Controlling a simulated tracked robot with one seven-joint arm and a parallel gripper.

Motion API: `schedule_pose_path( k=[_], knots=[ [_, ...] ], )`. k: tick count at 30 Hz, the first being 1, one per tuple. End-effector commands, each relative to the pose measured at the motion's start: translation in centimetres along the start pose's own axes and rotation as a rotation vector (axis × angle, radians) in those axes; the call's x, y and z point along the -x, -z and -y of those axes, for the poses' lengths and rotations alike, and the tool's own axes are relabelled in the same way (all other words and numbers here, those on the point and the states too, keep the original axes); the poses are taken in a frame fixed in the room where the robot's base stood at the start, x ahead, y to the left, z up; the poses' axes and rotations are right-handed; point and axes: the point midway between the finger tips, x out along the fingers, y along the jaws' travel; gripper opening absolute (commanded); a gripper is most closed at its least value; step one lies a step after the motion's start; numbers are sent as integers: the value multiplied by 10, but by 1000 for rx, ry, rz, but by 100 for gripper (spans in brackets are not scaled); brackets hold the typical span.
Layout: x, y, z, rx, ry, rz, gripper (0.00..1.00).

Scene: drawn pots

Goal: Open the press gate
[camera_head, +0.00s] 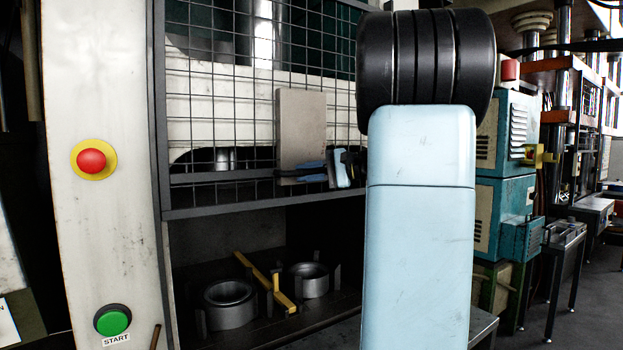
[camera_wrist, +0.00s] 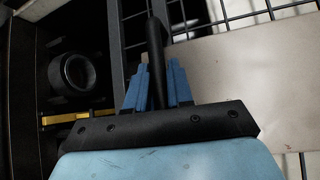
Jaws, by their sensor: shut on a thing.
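The press gate is a dark-framed wire mesh panel (camera_head: 230,85) in the head view. Its lower bar (camera_head: 225,209) lies across the press front, with an open space below it. A grey-beige plate (camera_head: 302,125) is fixed on the mesh and also shows in the wrist view (camera_wrist: 235,75). My gripper (camera_head: 308,172) is at the lower edge of this plate. In the wrist view, the blue fingers of my gripper (camera_wrist: 157,85) are shut on a black bar-shaped handle (camera_wrist: 156,50). The handle cannot be made out clearly in the head view.
Two round metal dies (camera_head: 229,303) and a yellow bar (camera_head: 265,283) sit on the press bed below the gate. A red stop button (camera_head: 92,160) and a green start button (camera_head: 113,320) are on the pale left column. Blue-green cabinets (camera_head: 505,205) stand at right.

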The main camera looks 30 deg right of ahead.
Motion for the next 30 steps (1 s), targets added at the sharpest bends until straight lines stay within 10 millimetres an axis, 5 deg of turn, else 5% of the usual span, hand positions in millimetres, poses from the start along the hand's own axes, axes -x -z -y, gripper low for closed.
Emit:
schedule_pose_path(
  k=[5,6,12,22,30],
  knots=[
    [-2,-1,0,2,0,4,0],
    [-2,-1,0,2,0,4,24],
    [-2,0,0,1,0,3,41],
    [4,0,0,1,0,1,41],
    [47,1,0,1,0,-1,41]
  ],
)
